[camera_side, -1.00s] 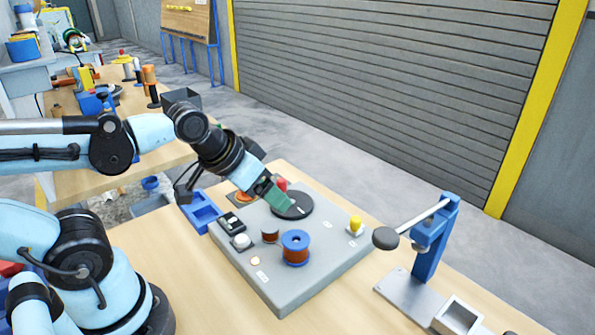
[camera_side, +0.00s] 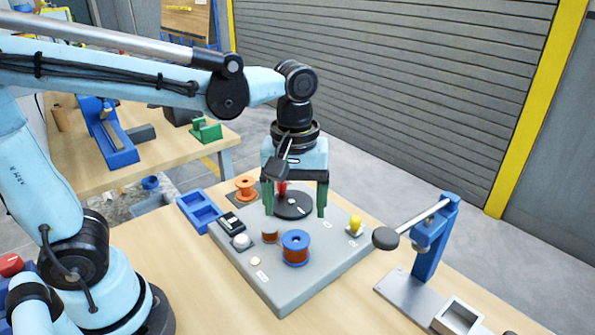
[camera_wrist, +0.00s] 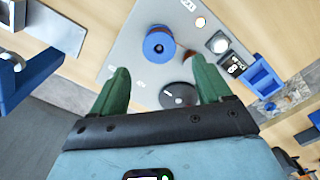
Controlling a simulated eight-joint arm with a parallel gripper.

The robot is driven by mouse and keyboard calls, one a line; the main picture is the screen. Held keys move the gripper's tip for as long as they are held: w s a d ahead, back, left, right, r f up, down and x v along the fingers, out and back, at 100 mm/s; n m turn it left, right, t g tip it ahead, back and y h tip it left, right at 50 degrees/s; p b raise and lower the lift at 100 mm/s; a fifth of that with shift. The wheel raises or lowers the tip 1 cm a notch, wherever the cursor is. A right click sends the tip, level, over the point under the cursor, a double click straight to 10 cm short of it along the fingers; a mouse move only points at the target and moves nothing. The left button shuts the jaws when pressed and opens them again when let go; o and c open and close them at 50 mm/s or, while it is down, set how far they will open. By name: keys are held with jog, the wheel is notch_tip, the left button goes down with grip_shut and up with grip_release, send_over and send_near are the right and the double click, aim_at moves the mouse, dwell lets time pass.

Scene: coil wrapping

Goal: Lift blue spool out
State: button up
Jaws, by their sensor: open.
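The blue spool (camera_side: 296,247), with blue flanges and copper-brown winding, stands upright on the grey board (camera_side: 287,293). In the wrist view the blue spool (camera_wrist: 159,45) is seen from above, ahead of the fingertips and roughly between their lines. My gripper (camera_side: 295,212) points down with its green fingers wide apart and empty. It is above and around the black disc (camera_side: 293,205), behind the spool in the side view. In the wrist view my gripper (camera_wrist: 160,75) has nothing between its fingers. The spool is not touched.
A small brown coil (camera_side: 270,235) stands just left of the spool. A yellow knob (camera_side: 355,224) is to the right, a white button (camera_side: 241,241) to the left. An orange spool (camera_side: 246,188) and a blue tray (camera_side: 199,210) lie behind. A blue lever stand (camera_side: 430,250) is at right.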

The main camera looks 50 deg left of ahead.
aim_at(295, 241)
jog(key=shift+f, duration=4.45)
jog(key=c, duration=1)
jog(key=shift+c, duration=0.2)
jog(key=shift+r, duration=0.15)
jog(key=shift+r, duration=0.5)
notch_tip(295, 241, up, 3)
jog(key=shift+f, duration=0.15)
jog(key=s+d+r, duration=0.7)
jog(key=s+d, duration=0.1)
jog(key=shift+d, duration=0.3)
